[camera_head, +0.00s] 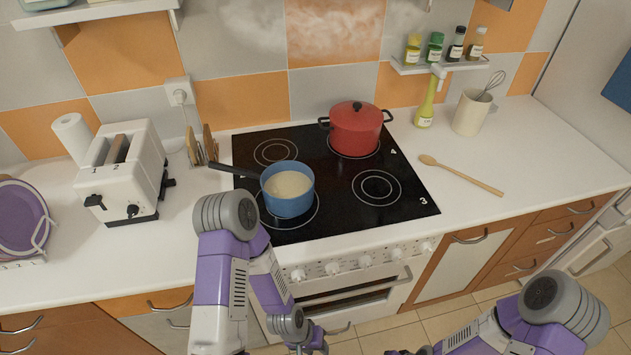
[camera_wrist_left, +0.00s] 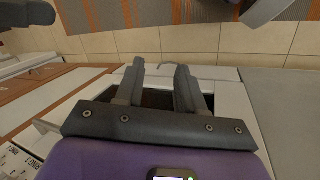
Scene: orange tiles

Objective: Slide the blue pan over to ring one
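The blue pan (camera_head: 289,199), with pale contents, sits upright on the front-left ring of the black hob (camera_head: 330,215). Its dark handle (camera_head: 236,171) points left and slightly back. The rear-left ring (camera_head: 275,152) is bare; I cannot read a number 1 on the hob. My left gripper (camera_head: 314,345) is low in front of the oven, well apart from the pan. In the left wrist view its two fingers (camera_wrist_left: 160,88) are parted with nothing between them. My right gripper (camera_head: 408,351) is mostly cut off at the bottom edge.
A red pot (camera_head: 356,129) stands on the rear-right ring. The front-right ring (camera_head: 376,187), by a 3, is bare. A toaster (camera_head: 126,170) and toast rack (camera_head: 201,146) stand left of the hob; a wooden spoon (camera_head: 462,175) lies right. The oven front (camera_head: 350,290) is below.

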